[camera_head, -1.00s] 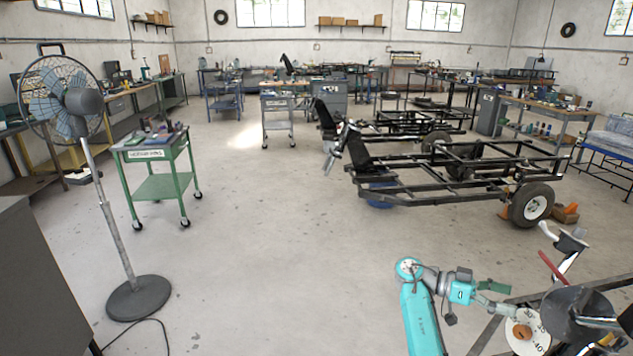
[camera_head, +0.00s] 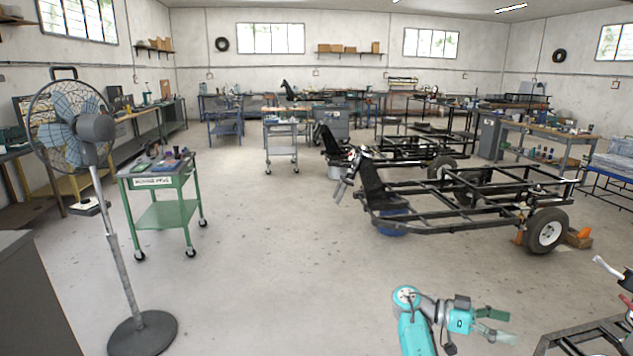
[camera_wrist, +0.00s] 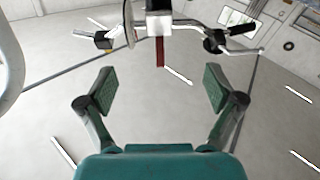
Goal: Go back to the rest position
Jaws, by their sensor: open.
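My gripper (camera_head: 500,326) is at the lower right of the head view, at the end of my teal arm. In the wrist view my gripper (camera_wrist: 159,92) has its two green-padded fingers spread wide apart, with nothing between them. A handlebar with levers (camera_wrist: 190,27) and a red part (camera_wrist: 160,52) lie beyond the fingertips in the wrist view, apart from them. In the head view a black frame (camera_head: 590,338) is cut off at the lower right corner, to the right of my gripper and not touching it.
A pedestal fan (camera_head: 118,260) stands at the left beside a green trolley (camera_head: 165,213). A black wheeled chassis (camera_head: 450,222) stands at the right. Workbenches line the walls. The floor (camera_head: 270,250) in the middle is clear.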

